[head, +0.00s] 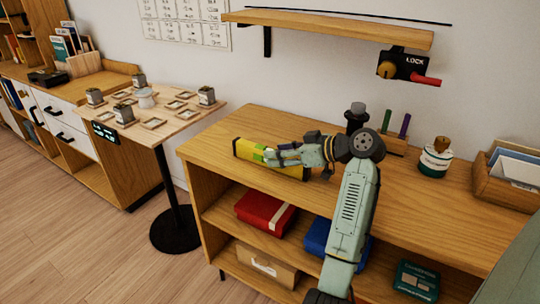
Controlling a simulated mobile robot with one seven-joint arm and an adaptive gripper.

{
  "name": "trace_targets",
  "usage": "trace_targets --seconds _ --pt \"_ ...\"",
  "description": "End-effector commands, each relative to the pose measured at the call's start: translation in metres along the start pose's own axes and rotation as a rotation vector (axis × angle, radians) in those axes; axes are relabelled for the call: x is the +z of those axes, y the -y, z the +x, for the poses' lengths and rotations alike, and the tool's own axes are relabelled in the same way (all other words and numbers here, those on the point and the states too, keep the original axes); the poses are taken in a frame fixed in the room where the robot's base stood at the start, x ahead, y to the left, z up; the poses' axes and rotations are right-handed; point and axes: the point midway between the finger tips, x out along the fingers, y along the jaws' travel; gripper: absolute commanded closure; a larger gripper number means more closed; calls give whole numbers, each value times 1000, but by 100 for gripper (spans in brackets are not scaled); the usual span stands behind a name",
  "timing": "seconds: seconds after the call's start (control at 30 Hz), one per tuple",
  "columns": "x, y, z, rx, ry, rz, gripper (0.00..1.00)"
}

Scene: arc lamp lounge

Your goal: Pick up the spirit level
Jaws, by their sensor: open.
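The spirit level (245,148) is a yellow bar with a green patch. It lies slantwise near the left front part of the wooden cabinet top (226,133). My gripper (268,157) is over its middle, with the fingers pointing left along the bar. The gripper is open. The fingers and wrist hide part of the bar, and I cannot tell whether they touch it.
Behind my arm stand a dark bottle (356,112) and a pen holder (398,146). A white-labelled jar (435,158) and a paper tray (508,190) are right. A small round-based table (190,117) stands left. A shelf (340,27) hangs above.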

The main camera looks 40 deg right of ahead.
Motion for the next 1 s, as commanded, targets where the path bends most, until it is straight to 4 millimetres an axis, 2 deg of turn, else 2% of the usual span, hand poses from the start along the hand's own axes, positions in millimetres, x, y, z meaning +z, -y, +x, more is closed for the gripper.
trace_targets --seconds 0.1,0.2,0.47,1.0 --pt "-3 0 18 -2 2 0 53" --pt "-2 -1 28 0 1 0 53" --pt "-1 -1 31 1 1 -1 53" --pt "-1 -1 31 1 1 -1 89"
